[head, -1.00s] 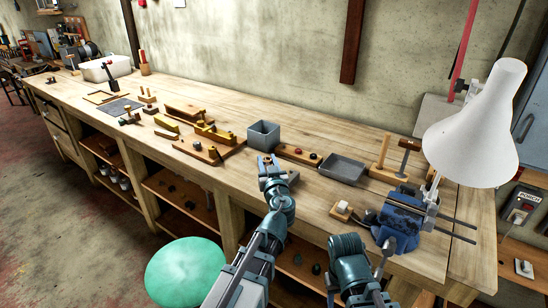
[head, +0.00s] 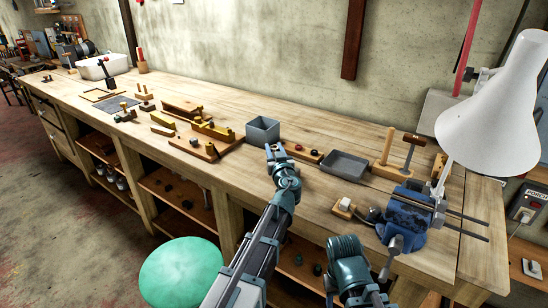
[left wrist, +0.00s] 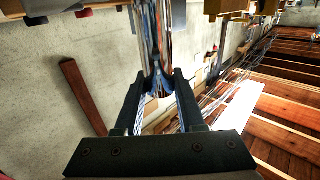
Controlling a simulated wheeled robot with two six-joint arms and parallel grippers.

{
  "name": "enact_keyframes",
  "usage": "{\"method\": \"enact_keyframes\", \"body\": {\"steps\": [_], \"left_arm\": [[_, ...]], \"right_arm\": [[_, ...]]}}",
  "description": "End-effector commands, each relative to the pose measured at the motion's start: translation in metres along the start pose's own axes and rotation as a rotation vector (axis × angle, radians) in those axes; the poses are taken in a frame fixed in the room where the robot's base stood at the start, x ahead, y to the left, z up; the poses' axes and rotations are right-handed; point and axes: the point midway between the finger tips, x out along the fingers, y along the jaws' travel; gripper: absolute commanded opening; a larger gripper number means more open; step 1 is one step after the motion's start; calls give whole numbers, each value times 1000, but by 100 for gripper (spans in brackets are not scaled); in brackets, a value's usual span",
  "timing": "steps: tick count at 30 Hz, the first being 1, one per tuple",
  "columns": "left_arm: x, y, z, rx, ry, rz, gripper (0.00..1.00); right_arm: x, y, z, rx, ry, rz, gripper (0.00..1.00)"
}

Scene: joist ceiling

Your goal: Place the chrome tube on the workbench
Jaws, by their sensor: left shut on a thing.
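The chrome tube (left wrist: 158,40) shows in the left wrist view as a shiny, streaked upright shape between the fingertips. My left gripper (left wrist: 160,84) is shut on its lower end. In the head view my left gripper (head: 274,152) is near the grey square bin, over the middle of the workbench (head: 310,211); I cannot make out the tube there. The height of the gripper above the bench top is hard to tell. Of my right arm only a link shows at the bottom of the head view; its gripper is not seen.
The grey bin (head: 263,131), a grey tray (head: 344,165) and a wooden board with knobs (head: 304,153) surround the left gripper. A blue vise (head: 407,219) and a white lamp (head: 490,105) stand right. A green stool (head: 181,273) is in front.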

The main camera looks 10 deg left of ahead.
Motion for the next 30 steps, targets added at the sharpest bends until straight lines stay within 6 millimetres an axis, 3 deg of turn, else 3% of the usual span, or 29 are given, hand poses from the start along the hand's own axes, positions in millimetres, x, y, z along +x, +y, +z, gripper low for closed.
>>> {"method": "enact_keyframes", "body": {"steps": [1, 14, 15, 19, 30], "left_arm": [[0, 0, 8, 0, 0, 0, 0], [0, 0, 11, 0, 0, 1, 0], [0, 0, 9, 0, 0, 1, 45], [0, 0, 9, 0, 0, 0, 68], [0, 0, 3, 0, 0, 1, 68]], "right_arm": [[8, -1, 0, 0, 0, 0, 50], [11, -1, -1, 0, 0, 0, 50], [9, -1, 0, 0, 0, 0, 50], [8, -1, 0, 0, 0, 0, 50], [3, 0, 0, 0, 0, 0, 50]]}}
